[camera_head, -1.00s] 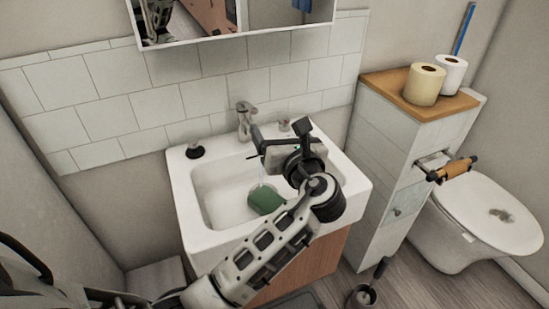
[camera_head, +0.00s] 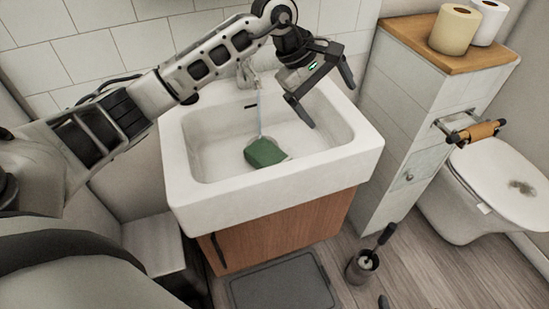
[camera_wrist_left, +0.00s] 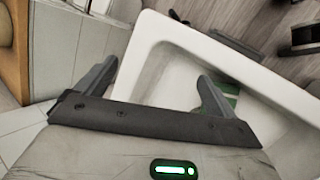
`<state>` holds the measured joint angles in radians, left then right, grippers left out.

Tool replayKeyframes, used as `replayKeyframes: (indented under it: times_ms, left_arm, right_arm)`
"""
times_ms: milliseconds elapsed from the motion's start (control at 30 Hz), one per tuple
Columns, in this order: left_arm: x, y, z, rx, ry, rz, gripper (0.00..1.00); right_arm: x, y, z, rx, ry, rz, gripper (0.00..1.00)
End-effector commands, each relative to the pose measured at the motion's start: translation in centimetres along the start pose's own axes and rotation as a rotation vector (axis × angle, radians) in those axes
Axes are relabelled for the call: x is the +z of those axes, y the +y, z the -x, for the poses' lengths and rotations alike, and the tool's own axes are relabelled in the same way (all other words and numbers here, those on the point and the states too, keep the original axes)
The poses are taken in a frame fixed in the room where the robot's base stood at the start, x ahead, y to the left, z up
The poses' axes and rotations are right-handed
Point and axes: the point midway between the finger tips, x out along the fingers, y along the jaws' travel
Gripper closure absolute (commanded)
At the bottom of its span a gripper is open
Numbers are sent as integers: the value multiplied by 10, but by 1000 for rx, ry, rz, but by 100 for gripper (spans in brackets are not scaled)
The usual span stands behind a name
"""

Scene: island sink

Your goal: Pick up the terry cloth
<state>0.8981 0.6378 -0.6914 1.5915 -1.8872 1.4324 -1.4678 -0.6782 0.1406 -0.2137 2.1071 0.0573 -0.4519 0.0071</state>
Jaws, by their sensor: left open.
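The green terry cloth (camera_head: 264,152) lies as a small folded block on the floor of the white sink (camera_head: 205,192). In the left wrist view a small piece of the green cloth (camera_wrist_left: 232,98) shows behind one finger; the rest is hidden. My left gripper (camera_head: 331,105) is open and empty, over the right part of the basin. It is up and to the right of the cloth in the head view, apart from it. In the left wrist view its two fingers (camera_wrist_left: 156,74) are spread wide. My right gripper is in neither view.
A faucet (camera_head: 246,73) stands at the back of the sink, with a thin stream falling toward the cloth. A tall cabinet (camera_head: 392,120) with paper rolls (camera_head: 454,29) and a toilet (camera_head: 500,185) are on the right. A brush holder (camera_head: 362,266) stands on the floor.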

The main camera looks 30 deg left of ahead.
Motion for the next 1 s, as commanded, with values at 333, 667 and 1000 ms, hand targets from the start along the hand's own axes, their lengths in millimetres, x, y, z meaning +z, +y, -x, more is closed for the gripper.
replayKeyframes:
  times_ms: [333, 667, 1000]
  left_arm:
    - [-79, -89, 70, -452, 339, 208, 6]
    - [-95, -120, 24, -472, 342, 216, 6]
    - [-108, -141, -16, -466, 343, 213, 6]
  right_arm:
    - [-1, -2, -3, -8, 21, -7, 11]
    - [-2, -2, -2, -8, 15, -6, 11]
    - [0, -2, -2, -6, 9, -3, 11]
